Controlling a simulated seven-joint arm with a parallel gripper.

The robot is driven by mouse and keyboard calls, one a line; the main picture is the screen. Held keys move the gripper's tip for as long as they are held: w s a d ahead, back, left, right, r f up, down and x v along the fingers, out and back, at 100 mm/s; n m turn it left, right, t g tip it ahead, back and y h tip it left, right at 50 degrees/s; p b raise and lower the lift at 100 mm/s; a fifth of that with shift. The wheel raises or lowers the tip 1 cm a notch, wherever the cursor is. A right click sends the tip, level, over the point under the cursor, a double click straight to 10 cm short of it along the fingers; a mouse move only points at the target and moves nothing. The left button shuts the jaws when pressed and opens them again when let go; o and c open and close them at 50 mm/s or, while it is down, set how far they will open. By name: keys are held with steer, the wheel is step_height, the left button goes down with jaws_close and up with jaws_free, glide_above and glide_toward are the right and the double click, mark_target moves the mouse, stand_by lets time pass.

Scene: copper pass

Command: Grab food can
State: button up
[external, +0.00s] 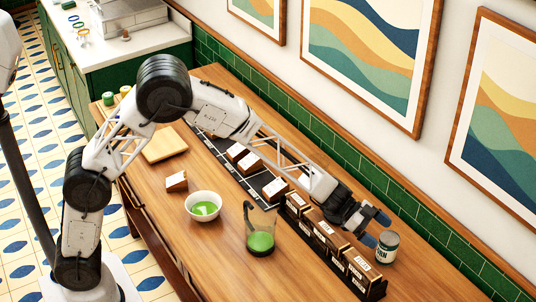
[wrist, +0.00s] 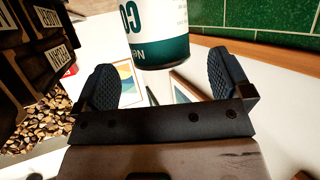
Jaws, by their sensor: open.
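The food can (external: 387,246) is a small white and dark green can standing upright near the far right of the wooden counter. My gripper (external: 376,228) is just to its left, with its fingers pointing toward it.
Several labelled dark boxes (external: 320,237) stand in a row beside my gripper; they also show at the left of the wrist view (wrist: 38,50). A green tiled wall (external: 415,213) runs behind.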

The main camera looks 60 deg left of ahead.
mark_target(385, 235)
steer(key=shift+x, duration=2.3)
steer(key=shift+r, duration=0.15)
steer(key=c, duration=1.3)
steer(key=shift+r, duration=0.1)
steer(key=shift+r, duration=4.95)
